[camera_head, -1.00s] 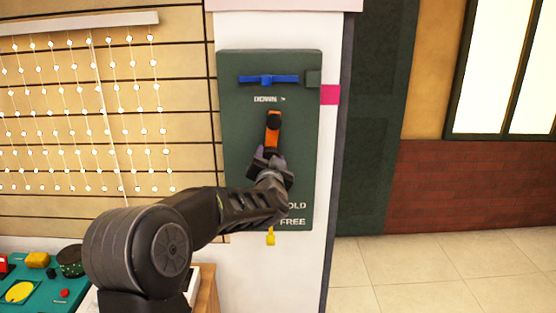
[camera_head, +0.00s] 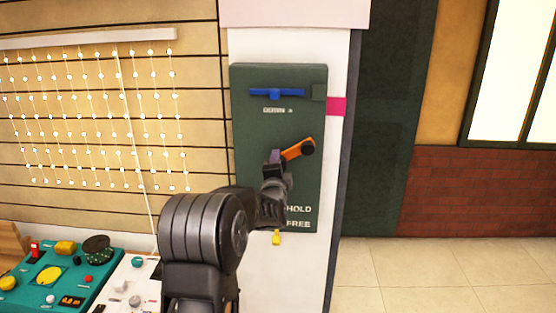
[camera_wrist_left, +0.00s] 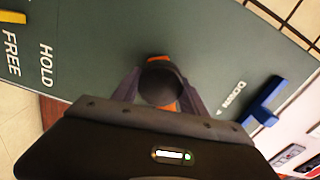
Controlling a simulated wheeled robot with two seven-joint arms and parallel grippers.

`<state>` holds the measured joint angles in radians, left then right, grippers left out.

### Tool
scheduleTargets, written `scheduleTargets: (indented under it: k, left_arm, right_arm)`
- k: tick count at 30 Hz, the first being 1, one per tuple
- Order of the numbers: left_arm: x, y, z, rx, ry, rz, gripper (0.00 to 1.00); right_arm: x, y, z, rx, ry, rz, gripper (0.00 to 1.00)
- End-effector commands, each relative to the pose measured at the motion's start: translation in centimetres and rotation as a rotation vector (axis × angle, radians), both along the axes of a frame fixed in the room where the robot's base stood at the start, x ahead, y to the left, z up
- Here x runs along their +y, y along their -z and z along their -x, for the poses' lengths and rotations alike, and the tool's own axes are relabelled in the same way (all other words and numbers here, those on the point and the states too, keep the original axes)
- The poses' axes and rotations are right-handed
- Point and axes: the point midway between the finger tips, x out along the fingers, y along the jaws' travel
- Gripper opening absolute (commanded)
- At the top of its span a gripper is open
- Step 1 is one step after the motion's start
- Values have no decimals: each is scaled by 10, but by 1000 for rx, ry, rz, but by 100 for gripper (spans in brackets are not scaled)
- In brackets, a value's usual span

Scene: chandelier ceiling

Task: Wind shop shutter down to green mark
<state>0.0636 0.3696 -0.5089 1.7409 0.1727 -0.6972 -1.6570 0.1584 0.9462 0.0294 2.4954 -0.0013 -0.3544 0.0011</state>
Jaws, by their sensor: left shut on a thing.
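A dark green panel (camera_head: 250,165) with an orange crank (camera_head: 292,153) hangs on a white post. A blue bar (camera_head: 276,93) sits above the word DOWN. A yellow tab (camera_head: 277,239) sits below HOLD and FREE. A clear green mark cannot be made out. My right gripper is not in view.
A magenta patch (camera_head: 336,106) is on the post's right side. Strings of lights (camera_head: 100,120) hang before slatted boards on the left. A teal board with buttons (camera_head: 50,277) lies at lower left. Tiled floor (camera_head: 440,270) is clear on the right.

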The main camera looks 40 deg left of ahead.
Motion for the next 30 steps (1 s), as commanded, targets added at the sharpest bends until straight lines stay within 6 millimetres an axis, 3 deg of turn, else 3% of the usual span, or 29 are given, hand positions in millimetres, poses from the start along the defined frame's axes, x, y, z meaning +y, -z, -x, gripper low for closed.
scheduleTargets:
  k: [12, 30]
  left_arm:
    - [-2, 0, -1, 243, 3, -316, 0]
    - [-1, 3, 0, 580, 2, -762, 0]
  right_arm:
    - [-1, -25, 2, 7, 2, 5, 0]
    - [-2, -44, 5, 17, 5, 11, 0]
